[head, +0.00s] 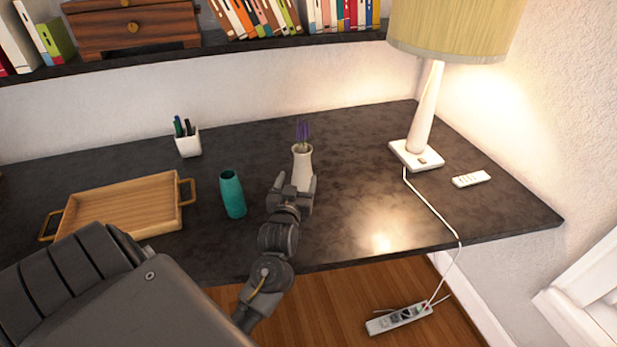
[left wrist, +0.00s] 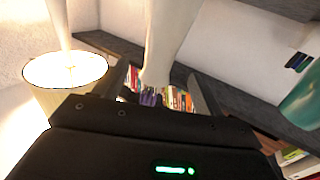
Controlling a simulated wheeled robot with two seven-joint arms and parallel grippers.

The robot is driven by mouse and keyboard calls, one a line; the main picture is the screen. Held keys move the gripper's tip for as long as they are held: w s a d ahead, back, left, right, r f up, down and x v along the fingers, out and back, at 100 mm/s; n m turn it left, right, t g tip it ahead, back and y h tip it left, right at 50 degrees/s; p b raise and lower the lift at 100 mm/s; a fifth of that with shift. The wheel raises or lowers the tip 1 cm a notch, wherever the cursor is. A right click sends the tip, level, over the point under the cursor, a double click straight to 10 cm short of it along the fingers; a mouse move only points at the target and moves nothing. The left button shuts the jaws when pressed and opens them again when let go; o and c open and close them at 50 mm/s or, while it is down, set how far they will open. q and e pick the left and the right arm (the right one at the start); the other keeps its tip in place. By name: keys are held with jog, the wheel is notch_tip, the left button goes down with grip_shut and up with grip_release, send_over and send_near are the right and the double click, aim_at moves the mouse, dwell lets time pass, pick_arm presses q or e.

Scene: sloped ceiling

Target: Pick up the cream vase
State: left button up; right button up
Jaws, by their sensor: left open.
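The cream vase (head: 302,158) stands upright on the dark desk (head: 350,215), with purple flowers (head: 303,131) in its neck. My left gripper (head: 296,186) is open at the vase's near side, its fingers to either side of the lower body. In the left wrist view the picture is turned over, and the vase (left wrist: 170,35) reaches down between the two fingers (left wrist: 163,88). I cannot tell whether either finger touches it. The gripper hides the vase's base in the head view. My right gripper is not in view.
A teal vase (head: 232,194) stands close left of the gripper. A wooden tray (head: 120,207) lies further left, a pen cup (head: 188,145) behind. A lamp (head: 424,110) and a remote (head: 471,179) are at the right. The desk between vase and lamp is clear.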

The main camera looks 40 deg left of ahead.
aim_at(301, 166)
pick_arm(q)
jog(key=x, duration=0.3)
jog(key=shift+w+a+r+p, duration=0.1)
jog(key=shift+w+a+p, duration=0.1)
jog(key=shift+w+p, duration=0.15)
jog(key=shift+x, duration=0.85)
jog(key=shift+w+a+p, duration=0.2)
jog(key=shift+w+p, duration=0.1)
jog(key=p+x, duration=0.1)
jog(key=x, duration=0.3)
jog(key=shift+w+a, duration=0.1)
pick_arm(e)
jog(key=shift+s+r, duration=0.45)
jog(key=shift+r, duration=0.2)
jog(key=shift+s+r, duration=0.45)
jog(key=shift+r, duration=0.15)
pick_arm(q)
grip_shut()
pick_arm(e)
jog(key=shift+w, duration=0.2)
